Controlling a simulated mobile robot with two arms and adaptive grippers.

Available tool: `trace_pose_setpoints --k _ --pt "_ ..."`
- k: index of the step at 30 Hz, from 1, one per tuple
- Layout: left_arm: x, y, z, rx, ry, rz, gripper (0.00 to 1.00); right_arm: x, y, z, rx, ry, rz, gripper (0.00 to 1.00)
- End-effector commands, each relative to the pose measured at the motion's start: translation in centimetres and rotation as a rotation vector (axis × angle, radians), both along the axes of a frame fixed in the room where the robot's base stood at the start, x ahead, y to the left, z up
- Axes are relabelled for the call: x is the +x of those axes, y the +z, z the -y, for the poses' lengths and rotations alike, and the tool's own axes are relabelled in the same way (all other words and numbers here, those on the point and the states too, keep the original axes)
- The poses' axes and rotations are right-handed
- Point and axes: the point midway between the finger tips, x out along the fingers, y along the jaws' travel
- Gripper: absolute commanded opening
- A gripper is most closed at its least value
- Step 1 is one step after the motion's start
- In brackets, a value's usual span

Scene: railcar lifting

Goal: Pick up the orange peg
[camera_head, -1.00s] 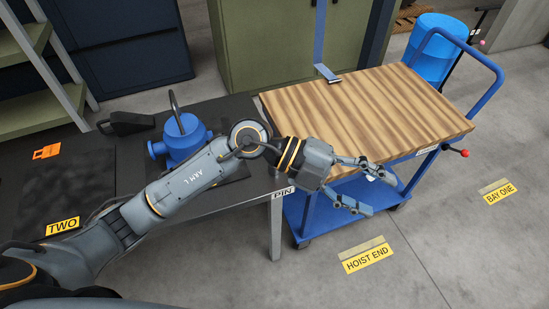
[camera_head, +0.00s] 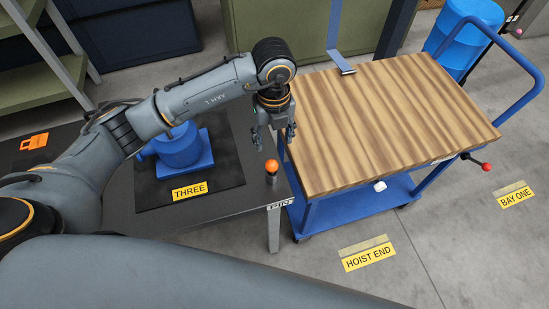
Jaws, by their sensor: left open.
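The orange peg (camera_head: 271,168) has a round orange top on a dark stem. It stands upright at the right edge of the dark table (camera_head: 225,203), near the PIN label (camera_head: 280,204). My left gripper (camera_head: 274,142) points down just above the peg, with its fingers apart and nothing between them. In the picture the peg's top lies a little below the fingertips; it looks apart from them. My right gripper is out of view.
A blue pump-like part (camera_head: 181,150) stands on the table behind my left arm, by the THREE label (camera_head: 189,191). An orange tag (camera_head: 35,141) lies far left. A blue cart with a striped wooden top (camera_head: 390,115) stands close to the table's right side.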

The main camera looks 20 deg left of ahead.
Motion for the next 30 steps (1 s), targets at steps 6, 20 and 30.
trace_pose_setpoints --k 6,20,30 --pt "-0.1 -4.2 0.0 -0.001 0.001 -0.004 0.58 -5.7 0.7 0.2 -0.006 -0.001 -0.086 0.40" --pt "-1.2 -8.9 -0.2 0.000 -0.002 -0.006 0.58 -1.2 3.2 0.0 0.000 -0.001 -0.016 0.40" --pt "-1.0 -11.3 -0.2 -0.002 -0.002 0.000 0.58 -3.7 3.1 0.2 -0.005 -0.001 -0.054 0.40"
